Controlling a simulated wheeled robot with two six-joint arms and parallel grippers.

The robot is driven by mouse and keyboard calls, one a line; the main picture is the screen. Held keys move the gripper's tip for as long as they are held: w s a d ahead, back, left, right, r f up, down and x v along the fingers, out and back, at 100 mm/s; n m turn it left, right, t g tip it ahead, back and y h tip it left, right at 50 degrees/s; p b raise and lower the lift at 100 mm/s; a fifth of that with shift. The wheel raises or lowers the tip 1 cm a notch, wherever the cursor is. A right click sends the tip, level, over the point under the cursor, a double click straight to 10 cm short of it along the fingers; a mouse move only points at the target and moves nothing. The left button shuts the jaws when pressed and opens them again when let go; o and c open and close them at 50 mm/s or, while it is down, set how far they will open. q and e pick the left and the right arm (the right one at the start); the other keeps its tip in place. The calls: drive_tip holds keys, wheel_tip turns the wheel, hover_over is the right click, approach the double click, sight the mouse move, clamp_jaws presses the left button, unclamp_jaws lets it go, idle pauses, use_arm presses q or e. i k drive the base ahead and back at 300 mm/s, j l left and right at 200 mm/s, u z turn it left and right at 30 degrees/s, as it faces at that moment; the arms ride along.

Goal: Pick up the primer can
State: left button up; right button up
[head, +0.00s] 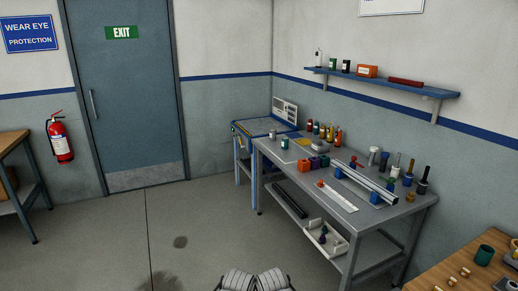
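No can in the head view has a label I can read as primer. I cannot tell which is the primer can. Two grey ribbed parts of mine show at the bottom edge, far from all the cans. They may be my grippers, but their fingertips cannot be made out. Nothing held is visible.
The grey workbench (378,218) carries bottles, colored blocks, a rail and tools. A blue-edged table (258,127) stands behind it. A wooden table (425,281) is at lower right, another bench (12,142) at left. The floor (210,220) before the door is clear.

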sight(273, 134)
drive_tip(key=i, duration=2)
drive_tip(key=i+j+z, duration=0.1)
drive_tip(key=i+z, duration=0.15)
drive_tip(key=i, duration=0.5)
